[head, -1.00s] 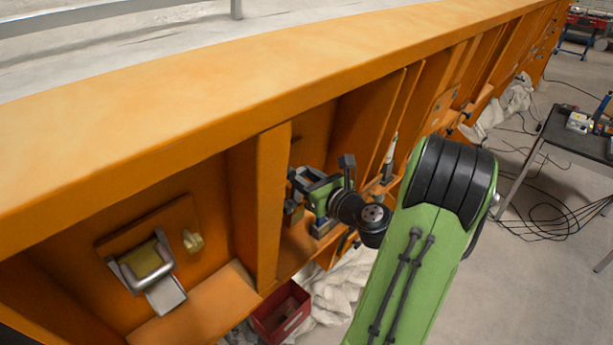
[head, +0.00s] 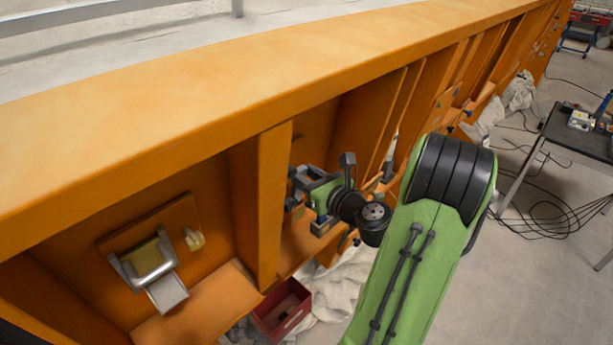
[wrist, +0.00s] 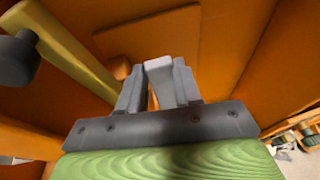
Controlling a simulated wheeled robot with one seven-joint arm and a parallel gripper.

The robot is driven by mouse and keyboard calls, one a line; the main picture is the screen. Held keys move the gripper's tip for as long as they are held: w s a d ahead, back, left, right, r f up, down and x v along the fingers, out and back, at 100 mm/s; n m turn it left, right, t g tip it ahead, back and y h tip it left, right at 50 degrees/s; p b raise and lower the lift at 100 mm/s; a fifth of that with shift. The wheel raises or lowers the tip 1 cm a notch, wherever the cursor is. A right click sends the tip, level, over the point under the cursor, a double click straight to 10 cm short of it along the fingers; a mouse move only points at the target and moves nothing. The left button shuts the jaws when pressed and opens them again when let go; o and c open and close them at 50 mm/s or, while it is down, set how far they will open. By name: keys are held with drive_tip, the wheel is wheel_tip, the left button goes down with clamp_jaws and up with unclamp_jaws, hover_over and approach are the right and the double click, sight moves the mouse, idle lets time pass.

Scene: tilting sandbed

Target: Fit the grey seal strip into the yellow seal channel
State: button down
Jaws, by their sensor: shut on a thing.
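My gripper (head: 294,188) is at the orange bay just right of an upright divider, its fingers partly hidden by its own body. In the wrist view its two dark fingers (wrist: 160,82) are shut on a light grey piece (wrist: 159,66), which seems to be the grey seal strip; only its end shows. A yellow bar (wrist: 75,58) with a dark grey rounded end slants past to the left, apart from the fingers. I cannot tell whether it is the yellow seal channel. I cannot make out the strip or a clear channel in the head view.
The orange divider (head: 273,200) stands close left of my gripper. The left bay holds a metal bracket with a grey plate (head: 167,291) and a pale yellow knob (head: 194,239). A red bin (head: 283,308) and white cloth lie below. A dark table (head: 573,142) stands at right.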

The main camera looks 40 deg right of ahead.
sight(299, 192)
drive_tip(key=shift+w+f+b, duration=0.15)
drive_tip(key=shift+f+b, duration=0.55)
drive_tip(key=shift+f, duration=0.4)
drive_tip(key=shift+w+f+b, duration=0.2)
drive_tip(key=shift+f+b, duration=0.5)
drive_tip(key=shift+f, duration=0.4)
drive_tip(key=shift+w+f+b, duration=0.15)
drive_tip(key=shift+f+b, duration=0.55)
drive_tip(key=shift+f, duration=0.4)
drive_tip(key=c, duration=0.9)
unclamp_jaws()
drive_tip(key=shift+c, duration=0.2)
drive_tip(key=shift+o, duration=1.2)
drive_tip(key=shift+d, duration=0.15)
drive_tip(key=shift+w, duration=0.1)
drive_tip(key=shift+c, duration=0.9)
drive_tip(key=shift+o, duration=0.6)
